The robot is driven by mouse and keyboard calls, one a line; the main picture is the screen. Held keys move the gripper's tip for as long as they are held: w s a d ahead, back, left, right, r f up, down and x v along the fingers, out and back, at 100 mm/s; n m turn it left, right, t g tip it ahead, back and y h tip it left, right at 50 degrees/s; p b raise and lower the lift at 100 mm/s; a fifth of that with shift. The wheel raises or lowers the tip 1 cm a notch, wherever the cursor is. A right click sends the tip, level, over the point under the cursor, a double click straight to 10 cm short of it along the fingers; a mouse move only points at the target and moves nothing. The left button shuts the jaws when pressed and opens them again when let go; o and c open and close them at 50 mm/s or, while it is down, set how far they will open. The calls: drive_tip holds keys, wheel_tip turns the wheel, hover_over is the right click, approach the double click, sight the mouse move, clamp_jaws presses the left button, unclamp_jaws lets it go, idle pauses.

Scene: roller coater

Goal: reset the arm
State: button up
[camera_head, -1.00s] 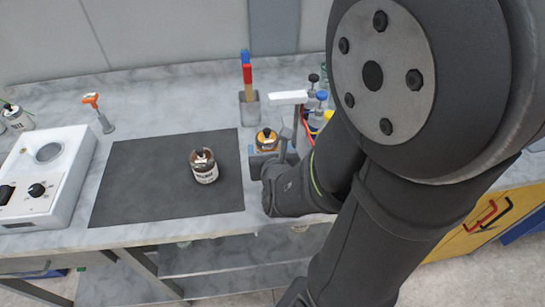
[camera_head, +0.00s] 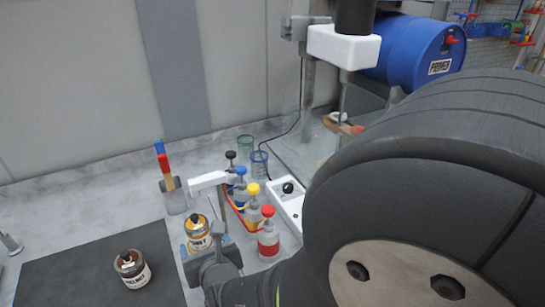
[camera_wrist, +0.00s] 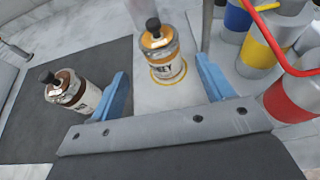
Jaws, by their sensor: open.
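My gripper (camera_wrist: 162,64) is open, with its two blue fingers spread in the wrist view. An orange-brown jar (camera_wrist: 160,58) with a black knob stands upright ahead of the gap between the fingers, on a pale base with a yellow ring. The same jar shows in the head view (camera_head: 198,236), beside my grey wrist. The gap looks empty; I cannot tell how far the jar is from the fingertips.
A dark brown jar (camera_head: 132,270) stands on the black mat (camera_head: 85,272). Red, yellow and blue bottles (camera_head: 268,240) stand close right of the orange-brown jar. A white-topped stand (camera_head: 208,181) rises behind it. A brush cup (camera_head: 175,197) and a blue drum (camera_head: 415,48) are farther back.

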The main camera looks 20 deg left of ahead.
sight(196, 225)
drive_tip(key=shift+x, duration=5.9)
drive_tip(key=shift+w+a, duration=0.15)
